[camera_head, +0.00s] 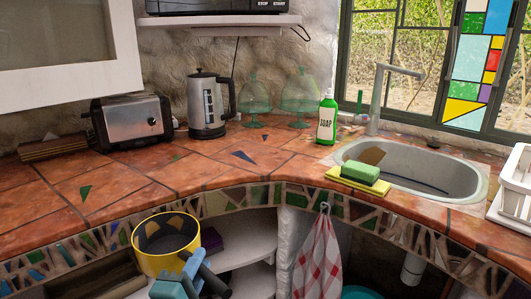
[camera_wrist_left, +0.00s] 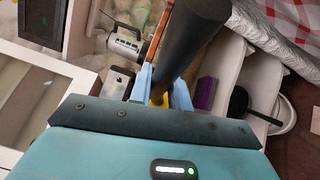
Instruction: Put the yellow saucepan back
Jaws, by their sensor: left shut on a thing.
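The yellow saucepan (camera_head: 150,262) is in the air in front of the counter's mosaic edge, in the head view, with its open top up. My left gripper (camera_head: 193,266) is shut on its dark handle (camera_head: 215,281). In the left wrist view the dark handle (camera_wrist_left: 185,40) runs between the blue fingers of my left gripper (camera_wrist_left: 160,92), and only a small yellow bit of the pan shows. My right gripper is not in view.
White shelves (camera_head: 252,252) under the counter (camera_head: 130,190) hold a purple item (camera_head: 211,240). A dark pan (camera_wrist_left: 238,104) shows there in the wrist view. A checked towel (camera_head: 317,258) hangs right of the shelves. A toaster (camera_head: 133,122) and kettle (camera_head: 207,105) stand on the counter.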

